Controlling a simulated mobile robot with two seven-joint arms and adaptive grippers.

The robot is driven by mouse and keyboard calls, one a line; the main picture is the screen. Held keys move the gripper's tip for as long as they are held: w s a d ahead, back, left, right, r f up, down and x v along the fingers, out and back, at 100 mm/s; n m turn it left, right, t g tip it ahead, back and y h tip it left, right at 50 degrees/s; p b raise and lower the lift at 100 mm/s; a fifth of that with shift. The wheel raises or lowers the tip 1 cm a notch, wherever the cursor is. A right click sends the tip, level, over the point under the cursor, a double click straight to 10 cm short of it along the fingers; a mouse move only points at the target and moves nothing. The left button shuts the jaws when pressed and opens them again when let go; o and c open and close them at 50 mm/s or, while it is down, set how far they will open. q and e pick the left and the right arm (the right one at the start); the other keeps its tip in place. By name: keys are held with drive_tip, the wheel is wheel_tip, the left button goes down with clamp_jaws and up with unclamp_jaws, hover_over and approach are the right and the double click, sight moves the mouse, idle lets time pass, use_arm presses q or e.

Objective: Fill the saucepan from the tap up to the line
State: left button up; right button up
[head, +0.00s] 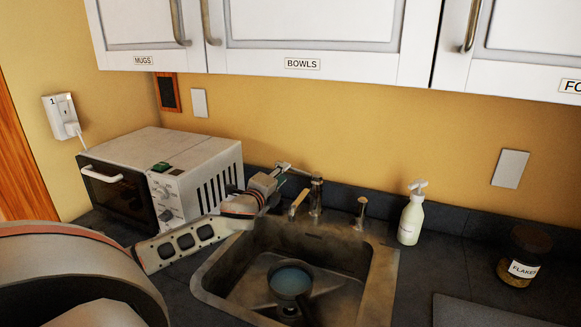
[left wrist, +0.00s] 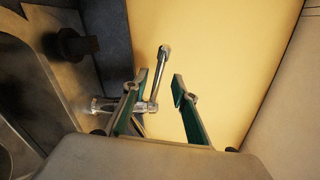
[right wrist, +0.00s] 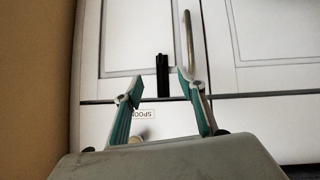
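The saucepan (head: 290,282) stands in the sink basin, its dark handle pointing to the front. A bluish surface that looks like water shows inside it; I cannot make out the line. The metal tap (head: 316,196) stands behind the sink; no stream shows. My left gripper (head: 280,175) is beside the tap's top, by its lever. In the left wrist view, my left gripper (left wrist: 162,88) is open, with the chrome lever (left wrist: 160,72) showing between its fingertips; contact cannot be told. My right gripper (right wrist: 159,92) is open and empty, facing white cupboard fronts.
A microwave (head: 150,170) stands left of the sink (head: 382,285), close to my left arm. A soap bottle (head: 411,219) and a jar of flakes (head: 520,258) stand to the right. White wall cupboards (head: 310,28) hang above. Counter between bottle and jar is clear.

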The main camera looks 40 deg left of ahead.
sight(299, 170)
use_arm(q)
drive_tip(key=shift+x, duration=3.05)
clamp_jaws()
